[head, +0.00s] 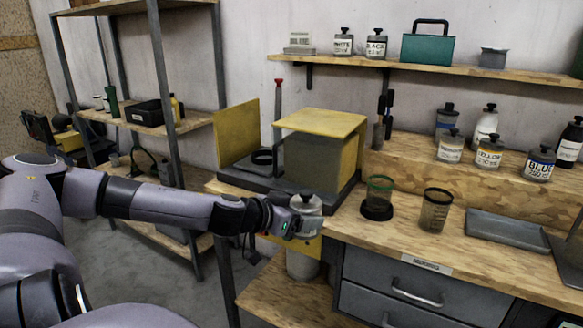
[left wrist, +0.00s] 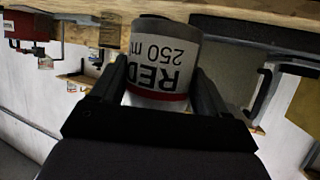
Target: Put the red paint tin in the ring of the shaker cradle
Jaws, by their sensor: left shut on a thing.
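My left gripper (head: 292,224) is shut on the red paint tin (head: 307,206), in front of the bench's front edge. In the left wrist view the tin (left wrist: 165,60) shows a white label reading "RED 250 ml" with a red band, held between both fingers; that picture is upside down. The tin looks upright in the head view. The shaker has a yellow housing (head: 324,152), a raised yellow panel (head: 237,132) and a dark base (head: 240,177). A black ring (head: 262,157) sits on the base, left of the housing, behind the tin and apart from it. My right gripper is out of view.
A green-rimmed cup (head: 379,190) on a black round base and a dark measuring cup (head: 436,210) stand right of the shaker. A grey tray (head: 507,230) lies further right. Several labelled bottles stand behind. A white container (head: 301,264) is below the tin.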

